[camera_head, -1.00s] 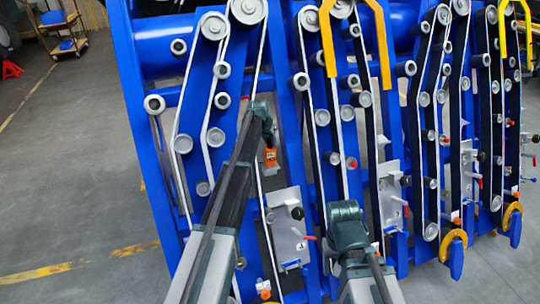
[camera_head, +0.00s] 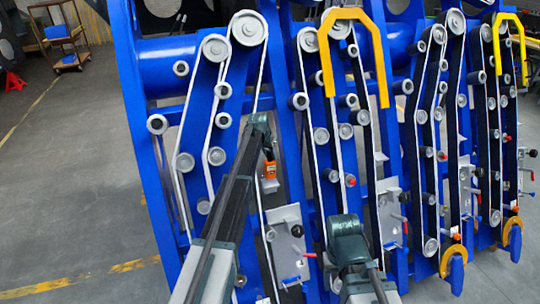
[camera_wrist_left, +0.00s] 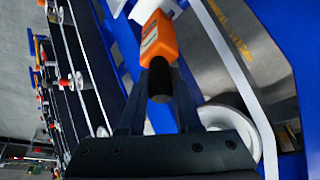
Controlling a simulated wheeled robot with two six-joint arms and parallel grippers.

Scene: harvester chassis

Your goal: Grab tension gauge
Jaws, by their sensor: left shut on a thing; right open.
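The tension gauge (camera_head: 271,171) is a small orange device with a black grip. In the left wrist view the orange gauge (camera_wrist_left: 158,38) points away from me, with its black part between the fingers. My left gripper (camera_head: 268,153) is shut on it, in front of the blue frame of belts and pulleys in the head view. The fingers (camera_wrist_left: 160,85) also show in the left wrist view, one on each side of the black part. My right arm reaches in at the lower middle of the head view, but its gripper is hidden.
The blue harvester chassis (camera_head: 128,120) with pulleys and white belts fills the middle and right. A grey plate (camera_head: 288,246) with a black knob is below the gauge. Yellow brackets (camera_head: 326,55) stick out at the top. Open floor (camera_head: 70,190) lies to the left.

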